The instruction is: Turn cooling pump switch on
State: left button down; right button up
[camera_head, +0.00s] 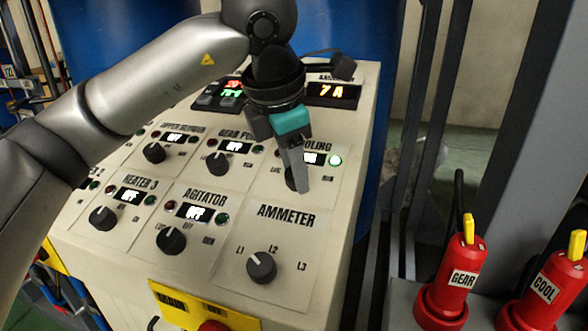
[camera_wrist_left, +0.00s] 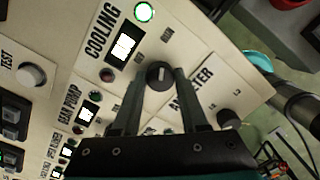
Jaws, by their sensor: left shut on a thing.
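The black cooling knob (camera_head: 290,179) sits on the panel under the COOLING label, mostly hidden by my gripper in the head view. It shows clearly in the wrist view (camera_wrist_left: 159,75). My left gripper (camera_head: 300,187) reaches down from above and is shut on the knob, with one finger on each side of it (camera_wrist_left: 156,80). The cooling display (camera_head: 313,159) is lit white and partly covered, so I cannot read it. The green lamp (camera_head: 335,161) beside it glows brightly, and it also glows in the wrist view (camera_wrist_left: 145,12). My right gripper is not in view.
The ammeter knob (camera_head: 261,267) is just below, and the agitator knob (camera_head: 171,240) and gear pump knob (camera_head: 218,163) are to the left. Red GEAR (camera_head: 455,285) and COOL (camera_head: 540,290) units with yellow levers stand to the right. A blue drum (camera_head: 370,150) is behind the panel.

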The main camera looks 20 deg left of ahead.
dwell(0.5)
pick_arm(q)
jog(key=shift+c, duration=2.2)
grip_release()
jog(key=p+v, duration=0.1)
jog(key=v, duration=1.4)
jog(key=shift+r+p, duration=0.15)
jog(key=shift+p, duration=0.25)
